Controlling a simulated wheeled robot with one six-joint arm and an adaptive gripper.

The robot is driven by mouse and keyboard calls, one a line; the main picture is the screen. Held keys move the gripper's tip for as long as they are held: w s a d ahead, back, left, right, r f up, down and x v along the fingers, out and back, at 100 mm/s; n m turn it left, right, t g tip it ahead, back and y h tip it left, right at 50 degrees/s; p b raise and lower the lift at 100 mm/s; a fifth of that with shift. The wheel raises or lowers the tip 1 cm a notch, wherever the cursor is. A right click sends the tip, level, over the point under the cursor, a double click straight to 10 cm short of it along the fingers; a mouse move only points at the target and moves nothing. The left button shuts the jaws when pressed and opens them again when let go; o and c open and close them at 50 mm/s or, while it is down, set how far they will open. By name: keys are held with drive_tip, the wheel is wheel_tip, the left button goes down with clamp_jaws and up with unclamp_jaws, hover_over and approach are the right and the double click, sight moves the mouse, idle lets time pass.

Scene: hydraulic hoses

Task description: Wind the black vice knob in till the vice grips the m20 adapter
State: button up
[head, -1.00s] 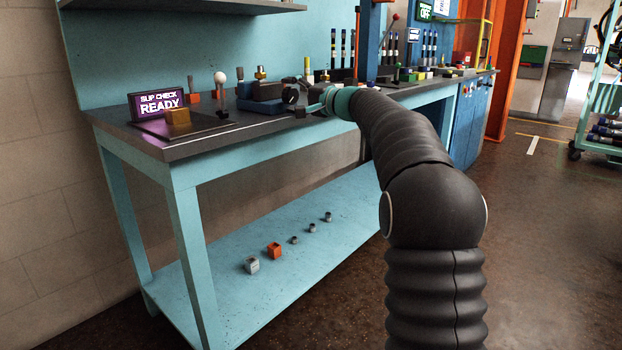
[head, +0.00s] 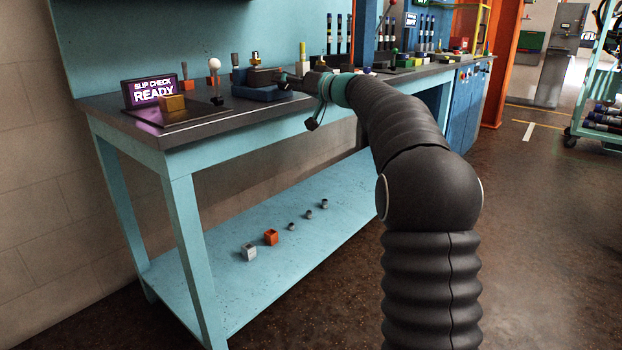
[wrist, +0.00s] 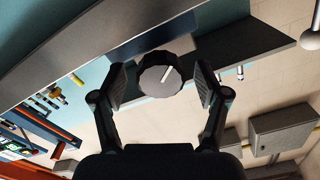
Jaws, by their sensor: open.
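The black vice knob (wrist: 161,73), round and ridged with a white line on its face, shows in the wrist view between the two fingers of my gripper (wrist: 162,84). The fingers are open, with a gap on each side of the knob. In the head view my gripper (head: 290,82) is at the right end of the blue vice (head: 262,95) and largely hides the knob there. A brass-coloured fitting, which looks like the m20 adapter (head: 255,58), stands upright at the vice's dark jaws. Whether the jaws touch it cannot be told.
A lit "SLIP CHECK READY" sign (head: 149,92) and a brass-coloured block (head: 172,103) are left of the vice. A white-ball lever (head: 215,66) stands between. Several tools line the bench (head: 190,130) to the right. Small cubes and rings lie on the lower shelf (head: 230,290).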

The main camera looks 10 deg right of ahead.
drive_tip(key=n+p, duration=0.1)
drive_tip(key=n, duration=0.2)
drive_tip(key=shift+r+p, duration=0.15)
drive_tip(key=shift+p, duration=0.25)
drive_tip(key=b+v, duration=0.4)
drive_tip(key=v, duration=1)
drive_tip(key=s+a+f+g+h, duration=0.2)
drive_tip(key=s+f+g, duration=0.15)
drive_tip(key=f, duration=0.75)
drive_tip(key=s+a+f+n+g+h, duration=0.1)
drive_tip(key=s+a+f, duration=0.1)
drive_tip(key=s, duration=0.4)
drive_tip(key=s+a+f+n+g+h, duration=0.1)
drive_tip(key=s+a+f, duration=0.1)
drive_tip(key=s+a, duration=0.3)
drive_tip(key=shift+s+a+f+g, duration=0.2)
drive_tip(key=shift+s+g, duration=0.15)
drive_tip(key=shift+s, duration=0.25)
drive_tip(key=shift+r, duration=0.1)
